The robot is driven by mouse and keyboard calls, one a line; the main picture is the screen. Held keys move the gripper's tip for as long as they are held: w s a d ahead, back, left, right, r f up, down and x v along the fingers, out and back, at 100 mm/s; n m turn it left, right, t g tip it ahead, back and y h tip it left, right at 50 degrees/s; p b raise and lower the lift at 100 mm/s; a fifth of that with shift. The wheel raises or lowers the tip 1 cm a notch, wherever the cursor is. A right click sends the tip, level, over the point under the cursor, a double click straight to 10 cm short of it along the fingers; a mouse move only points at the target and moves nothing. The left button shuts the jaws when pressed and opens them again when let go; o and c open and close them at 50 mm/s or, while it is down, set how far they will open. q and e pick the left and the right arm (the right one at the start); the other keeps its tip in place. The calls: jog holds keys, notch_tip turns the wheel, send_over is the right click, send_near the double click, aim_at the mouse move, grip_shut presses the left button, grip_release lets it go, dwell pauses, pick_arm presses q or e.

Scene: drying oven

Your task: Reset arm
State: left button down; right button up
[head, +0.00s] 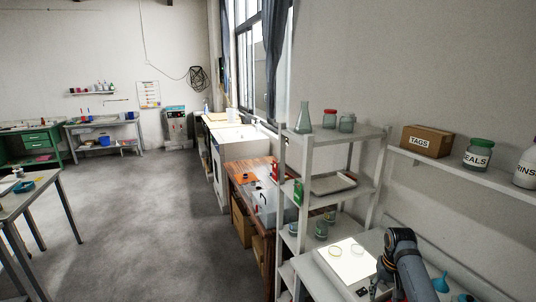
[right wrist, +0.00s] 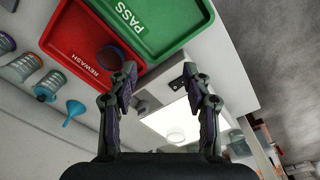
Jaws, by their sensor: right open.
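My right gripper (right wrist: 160,76) is open in the right wrist view, with nothing between its fingers. It hangs over a white bench, near a lit white panel (right wrist: 177,124) and a red tray marked REWASH (right wrist: 75,42). A dark round item (right wrist: 108,57) lies in the red tray, partly behind one finger. A green tray marked PASS (right wrist: 165,22) is beside the red one. In the head view my right arm stands at the lower right over the bench; its gripper is hard to make out there. My left gripper is in neither view.
Clear round dishes lie on the lit panel (head: 347,265). A blue funnel (head: 440,282) stands to the right of my arm. A grey shelf rack (head: 372,132) with glassware stands behind, and a wall shelf (head: 470,170) holds a TAGS box.

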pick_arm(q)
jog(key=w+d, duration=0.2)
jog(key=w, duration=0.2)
pick_arm(e)
jog(key=s+a+f+n+t, duration=0.15)
jog(key=s+a+f, duration=0.25)
jog(key=s, duration=0.4)
jog(key=s+a+f+n+t, duration=0.1)
jog(key=s+a+f+n, duration=0.2)
jog(key=s, duration=0.6)
jog(key=s+a+r, duration=0.4)
jog(key=s+r, duration=0.1)
jog(key=s, duration=0.5)
notch_tip(320, 180, down, 31)
jog(key=s+d+b, duration=0.2)
jog(key=b, duration=0.2)
pick_arm(q)
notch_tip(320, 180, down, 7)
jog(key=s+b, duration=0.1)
jog(key=b, duration=0.2)
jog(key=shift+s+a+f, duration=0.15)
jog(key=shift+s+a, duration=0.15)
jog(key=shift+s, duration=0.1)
pick_arm(e)
jog(key=s+d+f+g, duration=0.1)
jog(key=s+f, duration=1.7)
jog(key=f, duration=0.1)
jog(key=shift+s+d+f+g, duration=0.2)
jog(key=shift+s+g, duration=0.15)
